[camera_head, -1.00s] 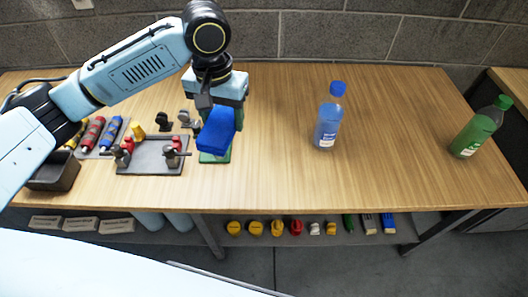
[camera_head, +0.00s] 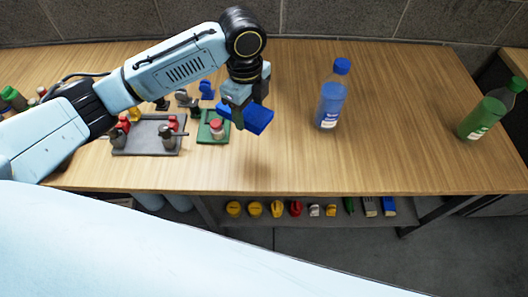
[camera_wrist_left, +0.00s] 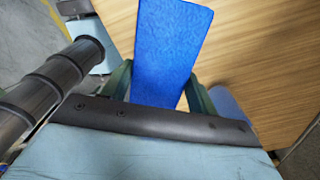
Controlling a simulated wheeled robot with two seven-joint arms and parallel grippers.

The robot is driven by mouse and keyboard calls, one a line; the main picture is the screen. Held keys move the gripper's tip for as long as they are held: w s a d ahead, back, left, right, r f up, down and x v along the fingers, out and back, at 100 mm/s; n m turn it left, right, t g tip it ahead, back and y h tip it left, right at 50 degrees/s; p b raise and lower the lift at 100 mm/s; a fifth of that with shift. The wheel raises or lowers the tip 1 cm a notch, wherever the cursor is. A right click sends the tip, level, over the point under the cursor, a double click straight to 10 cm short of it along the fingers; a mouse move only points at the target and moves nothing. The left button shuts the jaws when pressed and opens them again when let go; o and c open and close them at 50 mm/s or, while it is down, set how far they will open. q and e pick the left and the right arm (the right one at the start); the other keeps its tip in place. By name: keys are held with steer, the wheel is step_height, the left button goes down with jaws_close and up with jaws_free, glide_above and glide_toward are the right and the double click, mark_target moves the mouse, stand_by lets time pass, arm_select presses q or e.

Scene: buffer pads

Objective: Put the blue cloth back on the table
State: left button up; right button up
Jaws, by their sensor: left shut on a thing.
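The blue cloth (camera_head: 258,119) is a folded, pad-like piece held tilted above the wooden table (camera_head: 300,165). My left gripper (camera_head: 245,107) is shut on the cloth, above the table between the green fixture and the blue bottle. In the left wrist view the cloth (camera_wrist_left: 172,50) sticks out from between the fingers, with the table (camera_wrist_left: 250,60) behind it. I cannot tell for sure how high the cloth is, but a shadow on the table below suggests a gap. My right gripper is not in view.
A blue bottle (camera_head: 331,95) stands to the right of the cloth, and a green bottle (camera_head: 490,109) at the far right. A green fixture (camera_head: 206,133) and a grey plate with clamps (camera_head: 150,143) stand to the left. The table's front middle is clear.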

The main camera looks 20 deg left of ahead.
mark_target(262, 156)
arm_select(q)
steer(key=f+m, duration=0.1)
steer(key=m, duration=0.2)
steer(key=d+f+m, duration=0.1)
steer(key=m, duration=0.2)
steer(key=f+m, duration=0.1)
steer(key=m, duration=0.1)
steer(key=shift+w+d+f+m, duration=0.15)
steer(key=shift+d+f+m, duration=0.1)
steer(key=shift+d+m, duration=0.15)
steer(key=f+m, duration=0.2)
steer(key=f, duration=0.2)
steer(key=f+m+b, duration=0.1)
steer(key=f+m, duration=0.2)
steer(key=f, duration=0.1)
steer(key=d+f+m+b, duration=0.1)
steer(key=f+m, duration=0.1)
steer(key=f, duration=0.2)
steer(key=shift+f, duration=0.25)
steer(key=shift+f+b, duration=0.2)
steer(key=shift+b, duration=0.1)
steer(key=o, duration=0.9)
steer(key=shift+o, duration=0.2)
